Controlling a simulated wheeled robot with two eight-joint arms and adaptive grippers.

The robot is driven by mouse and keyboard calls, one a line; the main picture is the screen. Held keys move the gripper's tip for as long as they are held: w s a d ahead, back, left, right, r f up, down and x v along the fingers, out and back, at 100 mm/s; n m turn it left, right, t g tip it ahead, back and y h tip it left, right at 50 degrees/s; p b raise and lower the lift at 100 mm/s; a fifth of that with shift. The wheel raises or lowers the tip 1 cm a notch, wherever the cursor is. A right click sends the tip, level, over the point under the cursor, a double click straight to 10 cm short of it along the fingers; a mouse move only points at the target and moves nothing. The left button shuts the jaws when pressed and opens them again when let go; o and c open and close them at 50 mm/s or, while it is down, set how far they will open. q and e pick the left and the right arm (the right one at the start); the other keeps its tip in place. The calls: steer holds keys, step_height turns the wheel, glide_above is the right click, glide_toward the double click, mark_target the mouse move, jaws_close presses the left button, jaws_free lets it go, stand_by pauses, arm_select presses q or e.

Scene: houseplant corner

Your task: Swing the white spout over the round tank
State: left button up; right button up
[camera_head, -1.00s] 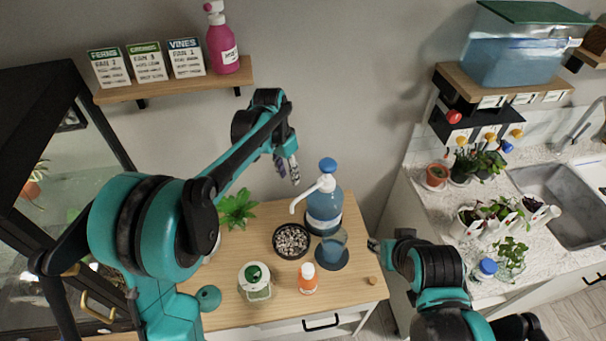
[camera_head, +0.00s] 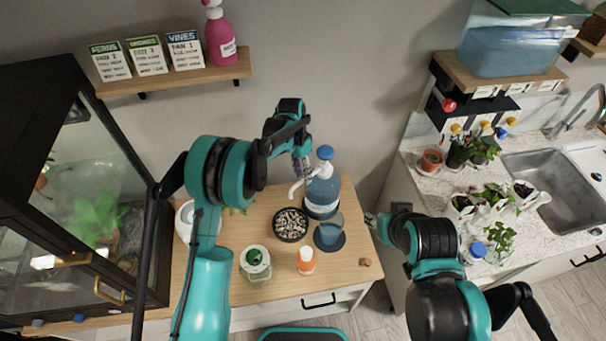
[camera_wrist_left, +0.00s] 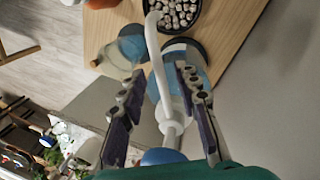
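The white spout (camera_head: 299,186) tops a blue pump bottle (camera_head: 322,192) with a blue knob (camera_head: 325,152). In the head view it points left, with its tip near the pebble bowl. My left gripper (camera_head: 301,168) is beside the pump head. In the left wrist view, its fingers (camera_wrist_left: 160,102) are open with the spout (camera_wrist_left: 158,75) running between them; I see no grip on it. A round white-rimmed vessel (camera_head: 183,222), possibly the round tank, stands at the table's left, partly hidden by my left arm. My right gripper (camera_head: 371,220) is right of the table, its fingers too small to read.
A green-lidded jar (camera_head: 255,262) and an orange bottle (camera_head: 305,261) are nearer. A dark glass cabinet (camera_head: 75,180) borders the left.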

arm_select(q)
steer(key=shift+f, duration=0.3)
jaws_close()
